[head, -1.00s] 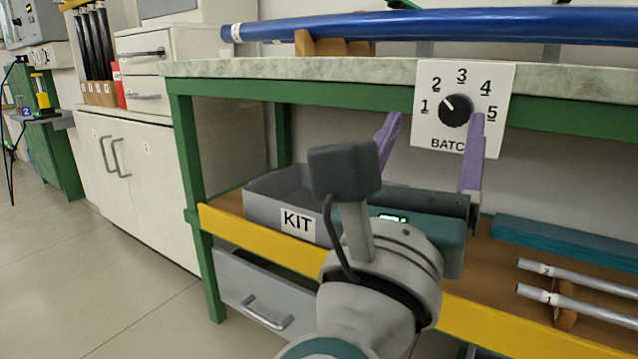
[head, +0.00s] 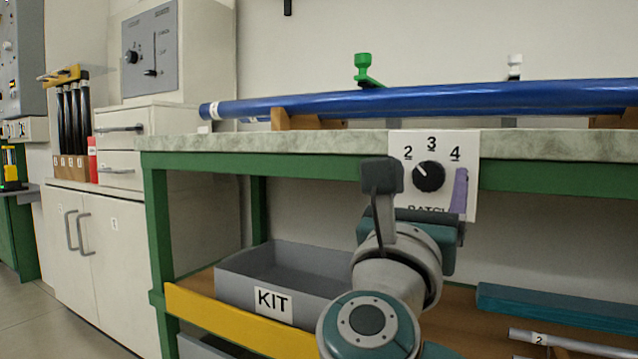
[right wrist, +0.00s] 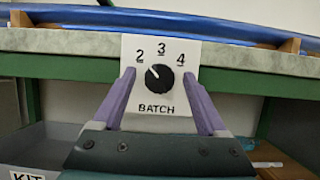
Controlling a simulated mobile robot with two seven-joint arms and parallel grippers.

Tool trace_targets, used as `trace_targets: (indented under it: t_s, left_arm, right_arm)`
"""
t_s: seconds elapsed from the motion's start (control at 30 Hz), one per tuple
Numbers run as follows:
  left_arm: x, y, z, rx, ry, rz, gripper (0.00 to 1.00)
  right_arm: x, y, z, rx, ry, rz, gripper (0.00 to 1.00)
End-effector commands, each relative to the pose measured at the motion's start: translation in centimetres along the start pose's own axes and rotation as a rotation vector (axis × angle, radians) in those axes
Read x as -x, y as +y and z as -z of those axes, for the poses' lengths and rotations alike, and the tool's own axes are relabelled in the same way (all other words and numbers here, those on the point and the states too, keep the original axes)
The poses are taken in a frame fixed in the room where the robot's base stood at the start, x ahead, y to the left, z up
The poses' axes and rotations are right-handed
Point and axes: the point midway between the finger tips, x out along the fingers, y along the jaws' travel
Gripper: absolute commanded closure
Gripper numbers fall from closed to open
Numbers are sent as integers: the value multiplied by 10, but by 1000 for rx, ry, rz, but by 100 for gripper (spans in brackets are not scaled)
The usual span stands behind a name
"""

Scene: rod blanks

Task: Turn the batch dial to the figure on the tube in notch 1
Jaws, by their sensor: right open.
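The batch dial (head: 429,176) is a black round knob on a white plate (head: 466,137) on the bench's front edge. It also shows in the right wrist view (right wrist: 160,78). Its white pointer mark faces upper left, roughly toward the 2. In the head view one finger is hidden behind my arm. A grey tube (head: 580,346) marked 2 lies at the lower right; no notch 1 can be made out there.
A long blue tube (head: 330,106) rests on wooden supports on the bench top. A grey KIT bin (head: 235,290) stands on the shelf below. A teal bar (head: 560,308) lies on the shelf at right. Black rods (head: 76,118) stand in a rack at far left.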

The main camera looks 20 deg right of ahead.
Motion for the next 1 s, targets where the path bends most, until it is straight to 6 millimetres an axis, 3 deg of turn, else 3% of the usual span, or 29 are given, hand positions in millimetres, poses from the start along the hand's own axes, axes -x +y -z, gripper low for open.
trace_targets:
  t_s: [0.2,0.83,1.0]
  left_arm:
    - [0,1,0,4,0,-3,50]
    - [0,-1,0,-3,-1,3,50]
    - [0,-2,-1,-6,-2,5,50]
  right_arm:
    - [0,0,0,1,0,0,26]
    - [0,0,0,1,1,-1,97]
    - [0,0,0,1,1,-1,100]
